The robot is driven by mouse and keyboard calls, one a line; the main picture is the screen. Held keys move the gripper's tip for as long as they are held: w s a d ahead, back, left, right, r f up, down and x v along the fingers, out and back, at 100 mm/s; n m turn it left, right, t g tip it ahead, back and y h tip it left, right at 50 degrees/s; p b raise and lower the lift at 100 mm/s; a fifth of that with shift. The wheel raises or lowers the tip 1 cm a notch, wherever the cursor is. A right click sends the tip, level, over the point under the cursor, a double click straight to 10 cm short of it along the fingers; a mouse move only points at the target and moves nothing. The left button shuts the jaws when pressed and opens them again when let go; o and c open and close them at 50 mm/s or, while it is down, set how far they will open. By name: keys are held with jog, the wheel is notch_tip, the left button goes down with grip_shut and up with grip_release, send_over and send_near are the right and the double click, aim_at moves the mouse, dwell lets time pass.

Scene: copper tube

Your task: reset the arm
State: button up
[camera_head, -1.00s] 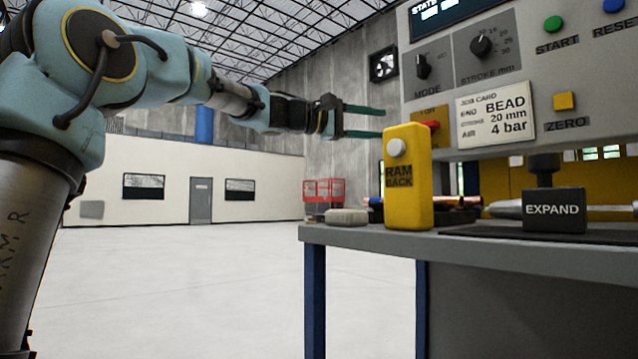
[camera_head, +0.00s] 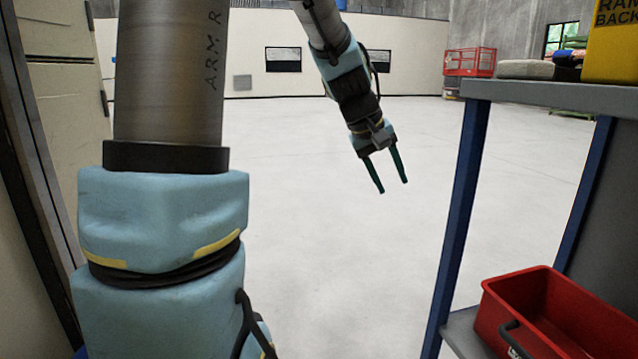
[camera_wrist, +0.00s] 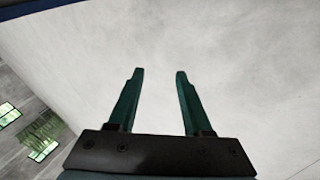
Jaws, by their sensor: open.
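My gripper (camera_head: 393,187) hangs from my arm in the middle of the head view, with its two green fingers pointing down. The fingers are apart and nothing is between them. In the wrist view my gripper (camera_wrist: 158,72) is also open and empty, over pale floor. It is to the left of the bench and touches nothing that I can see.
A grey bench top (camera_head: 540,95) on blue legs stands at the right, with a yellow RAM BACK box (camera_head: 612,45) on it. A red bin (camera_head: 560,310) sits on the lower shelf. A red cage (camera_head: 470,62) stands far back. The floor (camera_head: 330,240) between is clear.

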jog(key=s+a+f+y, duration=0.2)
jog(key=s+a+f, duration=0.2)
jog(key=a, duration=0.3)
jog(key=s+a+f+m+g+y, duration=0.1)
jog(key=s+a+f, duration=0.3)
jog(key=a, duration=0.3)
jog(key=s+a+f+y, duration=0.2)
jog(key=s+a+f, duration=0.25)
jog(key=a, duration=0.25)
notch_tip(320, 180, up, 34)
jog(key=p, duration=3.4)
jog(key=shift+a+r+m+p, duration=0.15)
jog(key=shift+a+m+p, duration=0.05)
jog(key=shift+m+p, duration=0.1)
